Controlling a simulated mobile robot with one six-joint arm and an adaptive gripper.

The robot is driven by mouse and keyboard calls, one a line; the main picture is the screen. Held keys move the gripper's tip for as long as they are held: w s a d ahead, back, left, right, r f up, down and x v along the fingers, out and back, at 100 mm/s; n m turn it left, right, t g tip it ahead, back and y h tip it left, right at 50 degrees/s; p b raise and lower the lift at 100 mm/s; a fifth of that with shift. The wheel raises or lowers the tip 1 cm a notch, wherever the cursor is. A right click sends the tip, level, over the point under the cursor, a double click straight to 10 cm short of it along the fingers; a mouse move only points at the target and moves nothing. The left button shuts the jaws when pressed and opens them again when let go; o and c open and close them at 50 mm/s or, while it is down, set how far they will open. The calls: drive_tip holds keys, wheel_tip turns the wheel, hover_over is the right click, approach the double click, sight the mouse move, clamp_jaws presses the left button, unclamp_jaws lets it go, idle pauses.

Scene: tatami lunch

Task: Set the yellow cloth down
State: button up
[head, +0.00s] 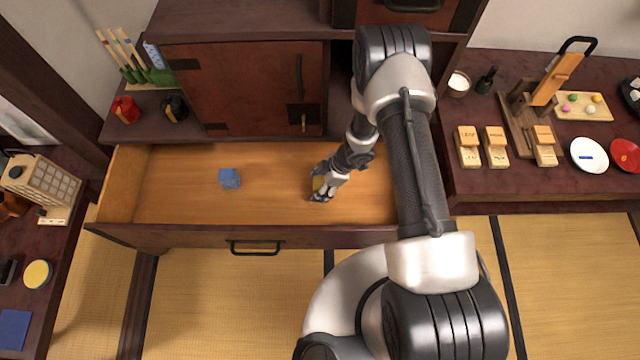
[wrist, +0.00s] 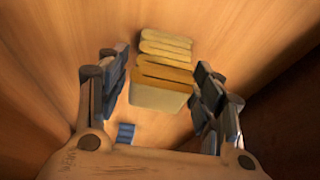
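The yellow cloth (wrist: 163,95) is folded in layers with a pale near face. In the wrist view it sits between the two fingers of my gripper (wrist: 164,90), over the wooden drawer floor. The fingers are spread about as wide as the cloth, and a narrow strip of wood shows between the left finger and the cloth. In the head view my gripper (head: 321,192) is low inside the open drawer (head: 270,205), right of its middle. Only a bit of the yellow cloth (head: 317,184) shows there; my gripper hides the rest.
A blue folded cloth (head: 229,178) lies in the drawer, left of my gripper; it also shows in the wrist view (wrist: 125,132). The drawer floor between is clear. The drawer front (head: 200,237) and the cabinet (head: 250,85) bound the space. A side table (head: 540,190) with dishes stands right.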

drive_tip(key=shift+o, duration=0.2)
drive_tip(key=shift+r, duration=0.3)
drive_tip(key=p+v, duration=0.5)
drive_tip(key=v, duration=0.6)
drive_tip(key=shift+d+r+p, duration=0.25)
drive_tip(key=shift+r+p, duration=0.1)
